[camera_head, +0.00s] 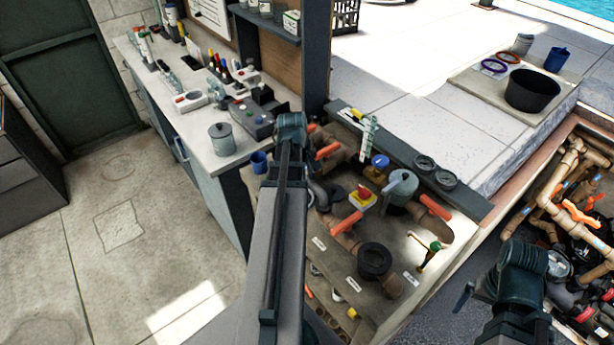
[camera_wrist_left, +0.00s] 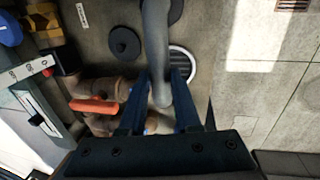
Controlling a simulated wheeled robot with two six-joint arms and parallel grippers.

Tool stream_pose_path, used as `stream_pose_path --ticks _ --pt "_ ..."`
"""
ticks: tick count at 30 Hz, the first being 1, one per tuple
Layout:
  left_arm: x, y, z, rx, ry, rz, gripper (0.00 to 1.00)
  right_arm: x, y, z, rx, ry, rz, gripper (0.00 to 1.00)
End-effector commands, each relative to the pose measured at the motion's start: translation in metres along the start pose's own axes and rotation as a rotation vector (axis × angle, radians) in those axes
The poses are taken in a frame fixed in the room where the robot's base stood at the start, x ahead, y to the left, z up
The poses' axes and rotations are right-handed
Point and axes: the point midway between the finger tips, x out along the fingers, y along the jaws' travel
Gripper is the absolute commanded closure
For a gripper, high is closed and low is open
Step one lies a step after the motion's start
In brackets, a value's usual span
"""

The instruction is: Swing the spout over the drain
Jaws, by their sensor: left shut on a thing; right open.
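The grey spout (camera_wrist_left: 156,45) runs down the middle of the left wrist view and ends between the fingers of my left gripper (camera_wrist_left: 160,82). The gripper is shut on it. A round, pale-rimmed slatted drain (camera_wrist_left: 182,58) lies just right of the spout, partly hidden by it and the right finger. In the head view my left wrist (camera_head: 291,127) is over the plumbing bench, and its fingers are hidden. A grey curved pipe (camera_head: 320,193), apparently the spout, shows beside my arm. My right gripper (camera_head: 522,272) is open at the lower right, away from the spout.
Orange-handled valves (camera_head: 346,222) and a black round fitting (camera_head: 374,260) crowd the bench. In the wrist view a dark disc (camera_wrist_left: 124,43) and an orange handle (camera_wrist_left: 93,105) lie left of the spout. Brown pipes (camera_head: 570,170) fill the pit at right.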

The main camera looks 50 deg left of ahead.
Motion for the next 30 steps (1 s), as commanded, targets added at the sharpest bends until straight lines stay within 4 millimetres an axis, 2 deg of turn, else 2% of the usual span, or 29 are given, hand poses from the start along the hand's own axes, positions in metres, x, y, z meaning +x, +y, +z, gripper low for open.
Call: stream_pose_path --ticks 7,8,12,23,30 --pt "0.000 -0.002 0.000 -0.002 0.000 -0.003 1.00 0.000 0.000 0.000 0.000 0.000 0.000 0.00" --pt "0.000 -0.002 0.000 -0.002 0.000 -0.003 0.63 0.000 0.000 0.000 0.000 0.000 0.000 0.00" --pt "0.000 -0.001 0.000 -0.001 0.000 -0.003 0.39 0.000 0.000 0.000 0.000 0.000 0.000 0.00" --pt "-0.002 -0.001 0.000 0.000 0.000 -0.002 0.39 -0.002 0.000 0.000 0.000 0.000 0.000 0.00" --pt "-0.017 0.000 0.000 0.000 0.000 -0.002 0.39 -0.017 0.002 0.001 0.003 0.000 -0.001 0.00"
